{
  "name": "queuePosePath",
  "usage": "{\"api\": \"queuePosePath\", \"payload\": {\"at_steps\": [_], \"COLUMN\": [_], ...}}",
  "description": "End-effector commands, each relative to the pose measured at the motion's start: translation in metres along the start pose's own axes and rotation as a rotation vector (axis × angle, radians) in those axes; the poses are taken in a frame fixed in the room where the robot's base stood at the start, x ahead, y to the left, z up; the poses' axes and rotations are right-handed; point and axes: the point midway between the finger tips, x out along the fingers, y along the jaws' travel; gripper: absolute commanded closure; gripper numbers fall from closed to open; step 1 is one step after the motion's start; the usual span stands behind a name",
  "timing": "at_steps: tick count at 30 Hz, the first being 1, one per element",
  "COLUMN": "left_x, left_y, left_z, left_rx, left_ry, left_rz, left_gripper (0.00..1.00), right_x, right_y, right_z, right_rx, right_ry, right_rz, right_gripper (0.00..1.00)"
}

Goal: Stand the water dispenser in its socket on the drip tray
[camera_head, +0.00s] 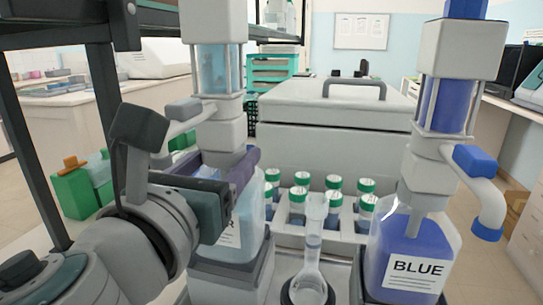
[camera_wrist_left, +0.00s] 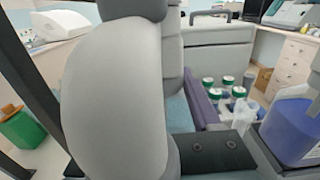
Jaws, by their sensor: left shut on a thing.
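The water dispenser (camera_head: 225,205) is a clear, pale-blue bottle with a tall grey pump head, at left centre in the head view. It looks upright. My left gripper (camera_head: 232,165) is shut on it just below the pump head, with a purple finger along the neck. The bottle's base is at a grey block (camera_head: 230,280) of the drip tray. I cannot tell whether it is seated or just above. My right gripper is not in view.
The blue dispenser (camera_head: 410,245) stands at the right, its spout pointing right. A clear flask (camera_head: 312,250) stands in a dark ring between the dispensers. Behind are several green-capped bottles (camera_head: 335,183) in a white rack and a large grey box (camera_head: 335,130). A dark shelf post (camera_head: 30,140) is at left.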

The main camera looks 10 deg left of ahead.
Motion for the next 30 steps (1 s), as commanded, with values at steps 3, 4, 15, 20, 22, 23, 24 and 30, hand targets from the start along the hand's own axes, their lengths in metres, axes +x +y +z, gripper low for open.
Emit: {"api": "queuePosePath", "payload": {"at_steps": [3, 4, 15, 20, 22, 23, 24, 30], "left_x": [0.0006, 0.0007, 0.0013, 0.0012, 0.0012, 0.0012, 0.0012, 0.0012], "left_y": [-0.0001, -0.0001, 0.0, -0.0002, -0.0002, -0.0002, -0.0002, -0.0001], "left_z": [0.0034, 0.0033, 0.0017, 0.0002, 0.0001, 0.0001, 0.0001, -0.0019], "left_rx": [0.0, 0.0, 0.001, 0.0, 0.0, 0.0, 0.0, 0.0], "left_ry": [-0.008, -0.007, -0.007, -0.008, -0.008, -0.008, -0.008, -0.007], "left_rz": [-0.001, 0.0, 0.0, 0.0, 0.0, 0.0, 0.0, 0.0], "left_gripper": [0.94, 0.94, 0.94, 0.94, 0.94, 0.94, 0.94, 0.94], "right_x": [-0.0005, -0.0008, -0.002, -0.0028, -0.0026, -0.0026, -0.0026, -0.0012], "right_y": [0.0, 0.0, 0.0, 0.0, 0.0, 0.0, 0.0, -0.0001], "right_z": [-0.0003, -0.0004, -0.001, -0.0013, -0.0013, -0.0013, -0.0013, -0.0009], "right_rx": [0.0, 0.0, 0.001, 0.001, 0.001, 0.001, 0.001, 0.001], "right_ry": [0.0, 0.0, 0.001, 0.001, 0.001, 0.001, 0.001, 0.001], "right_rz": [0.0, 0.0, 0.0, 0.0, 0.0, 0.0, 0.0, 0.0], "right_gripper": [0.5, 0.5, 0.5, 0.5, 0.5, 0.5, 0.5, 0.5]}}
